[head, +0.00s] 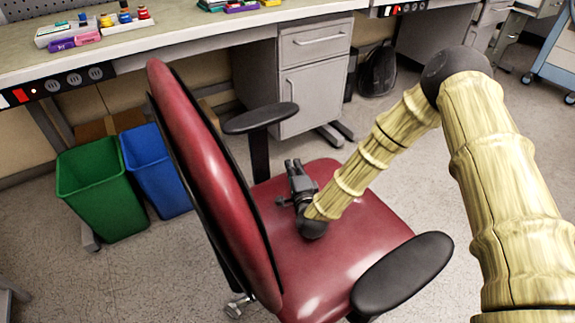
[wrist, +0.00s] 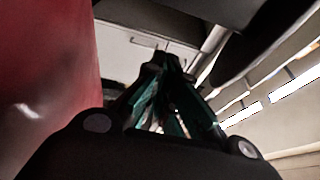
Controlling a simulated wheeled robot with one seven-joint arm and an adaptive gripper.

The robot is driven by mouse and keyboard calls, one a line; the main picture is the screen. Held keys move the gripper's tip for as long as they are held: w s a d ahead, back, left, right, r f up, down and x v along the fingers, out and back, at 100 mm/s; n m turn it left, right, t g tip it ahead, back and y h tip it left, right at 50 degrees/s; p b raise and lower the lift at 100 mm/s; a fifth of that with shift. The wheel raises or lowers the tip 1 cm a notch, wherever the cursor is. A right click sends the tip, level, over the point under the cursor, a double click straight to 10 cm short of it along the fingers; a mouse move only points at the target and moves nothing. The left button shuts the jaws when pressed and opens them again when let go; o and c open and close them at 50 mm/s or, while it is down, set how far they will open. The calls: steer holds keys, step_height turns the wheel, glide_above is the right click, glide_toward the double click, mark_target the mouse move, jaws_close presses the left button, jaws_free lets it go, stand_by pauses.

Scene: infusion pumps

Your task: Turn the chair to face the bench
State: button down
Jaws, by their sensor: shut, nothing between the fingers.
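The red chair (head: 345,240) has its glossy backrest (head: 215,175) at the left and its seat opening to the right, so it faces roughly along the bench rather than toward it. Its far black armrest (head: 261,118) is close to the bench side, and its near armrest (head: 403,273) is at lower right. The bench (head: 215,45) runs across the back. My gripper (head: 293,163) is over the seat, between the armrests, fingers pointing toward the bench. It is shut and empty; in the wrist view its fingertips (wrist: 160,62) meet, with a red chair surface (wrist: 45,80) at left.
A green bin (head: 100,190) and a blue bin (head: 155,170) stand left of the backrest. A grey drawer cabinet (head: 315,85) is under the bench, with a black bag (head: 378,70) to its right. Open floor lies right of the seat.

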steer(key=w+a+b, duration=0.2)
steer(key=w+a, duration=0.3)
steer(key=w, duration=0.1)
steer(key=shift+w+a, duration=0.2)
steer(key=shift+a, duration=0.1)
stand_by(0.6)
